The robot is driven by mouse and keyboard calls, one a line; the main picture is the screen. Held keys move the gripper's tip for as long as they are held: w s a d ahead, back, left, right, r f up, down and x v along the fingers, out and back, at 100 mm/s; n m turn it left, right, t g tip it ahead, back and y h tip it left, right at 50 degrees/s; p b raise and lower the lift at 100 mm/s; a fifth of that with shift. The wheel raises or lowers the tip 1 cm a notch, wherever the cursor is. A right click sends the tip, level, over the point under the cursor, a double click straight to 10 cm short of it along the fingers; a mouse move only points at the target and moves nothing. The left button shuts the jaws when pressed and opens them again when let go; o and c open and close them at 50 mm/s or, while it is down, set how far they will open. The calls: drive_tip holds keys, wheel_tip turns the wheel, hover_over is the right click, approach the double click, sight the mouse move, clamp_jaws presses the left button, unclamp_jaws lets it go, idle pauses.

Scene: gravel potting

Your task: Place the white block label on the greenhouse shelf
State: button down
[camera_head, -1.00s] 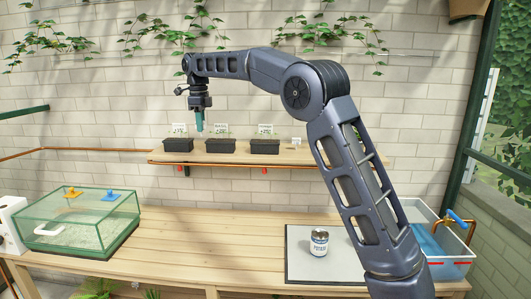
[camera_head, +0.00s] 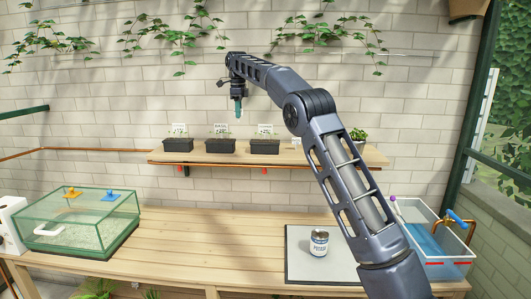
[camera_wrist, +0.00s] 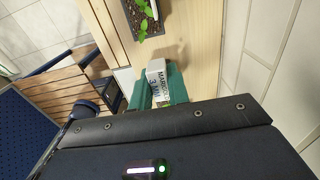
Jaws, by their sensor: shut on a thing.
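My gripper (camera_head: 238,113) is above the greenhouse shelf (camera_head: 325,156), over the stretch between the middle and right black pots. In the wrist view its green fingers (camera_wrist: 158,88) are shut on the white block label (camera_wrist: 156,72). Dark lettering shows on the label, seemingly a marigold name and a date. Part of the label is hidden between the fingers. The shelf's wooden top (camera_wrist: 195,45) shows beyond the fingers, with a dark pot of seedlings (camera_wrist: 148,20) on it. The label is too small to make out in the head view.
Three black pots (camera_head: 179,145) with upright white cards stand along the shelf. A small pale item (camera_head: 297,141) and a leafy potted plant (camera_head: 358,136) are further right. Below, the bench holds a glass case (camera_head: 80,222), a can (camera_head: 319,243) and a water tub (camera_head: 440,255).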

drive_tip(key=shift+w+d+f, duration=0.3)
drive_tip(key=shift+f, duration=1.9)
drive_tip(key=shift+w+d+f, duration=0.3)
drive_tip(key=shift+w+f, duration=0.05)
drive_tip(key=shift+f, duration=1.85)
drive_tip(key=shift+w+d+f, duration=0.3)
drive_tip(key=shift+f, duration=1.9)
drive_tip(key=shift+f, duration=0.15)
drive_tip(key=c, duration=1.3)
unclamp_jaws()
drive_tip(key=shift+c, duration=0.2)
